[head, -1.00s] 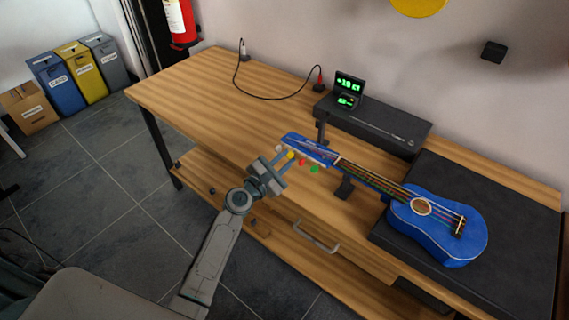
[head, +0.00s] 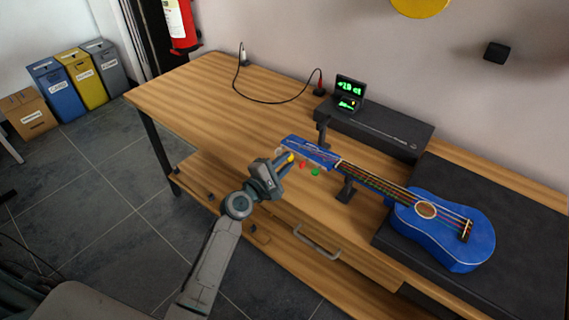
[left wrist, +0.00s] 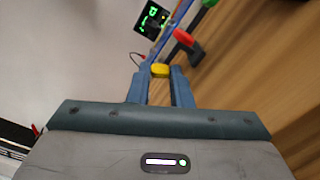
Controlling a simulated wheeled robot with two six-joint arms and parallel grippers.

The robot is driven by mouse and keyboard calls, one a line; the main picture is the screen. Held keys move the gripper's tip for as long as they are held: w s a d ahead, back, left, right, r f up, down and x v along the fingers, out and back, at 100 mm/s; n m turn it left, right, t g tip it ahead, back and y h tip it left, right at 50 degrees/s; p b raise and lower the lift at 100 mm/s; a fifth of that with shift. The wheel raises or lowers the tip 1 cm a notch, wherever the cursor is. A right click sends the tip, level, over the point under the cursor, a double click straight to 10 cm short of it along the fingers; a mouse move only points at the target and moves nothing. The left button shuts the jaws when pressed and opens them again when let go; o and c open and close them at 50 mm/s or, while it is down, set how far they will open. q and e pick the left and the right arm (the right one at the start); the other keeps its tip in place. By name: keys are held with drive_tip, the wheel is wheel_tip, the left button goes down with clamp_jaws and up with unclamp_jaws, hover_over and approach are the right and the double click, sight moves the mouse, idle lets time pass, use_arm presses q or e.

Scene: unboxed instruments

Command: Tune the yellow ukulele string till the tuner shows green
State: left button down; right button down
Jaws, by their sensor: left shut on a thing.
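A blue ukulele (head: 450,235) lies with its body on a dark mat and its headstock (head: 308,150) toward the left, near a black stand. My left gripper (head: 288,162) is shut on the yellow tuning peg (head: 290,157) at the headstock's near side. In the left wrist view the yellow peg (left wrist: 160,70) sits between the fingertips. A red peg (head: 302,165) and a green peg (head: 315,172) are beside it. The tuner (head: 350,92) stands behind the headstock with green digits, which look like +18 ct. My right gripper is not in view.
A long black case (head: 385,130) lies at the back of the wooden table (head: 190,95). A black cable (head: 270,98) runs at the back left. Black neck supports (head: 345,190) stand by the ukulele. The table's left part is clear.

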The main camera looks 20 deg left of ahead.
use_arm(q)
drive_tip(key=c, duration=1.3)
unclamp_jaws()
drive_tip(key=b+v, duration=0.1)
drive_tip(key=v, duration=0.9)
drive_tip(key=shift+s, duration=0.35)
drive_tip(key=shift+a, duration=0.15)
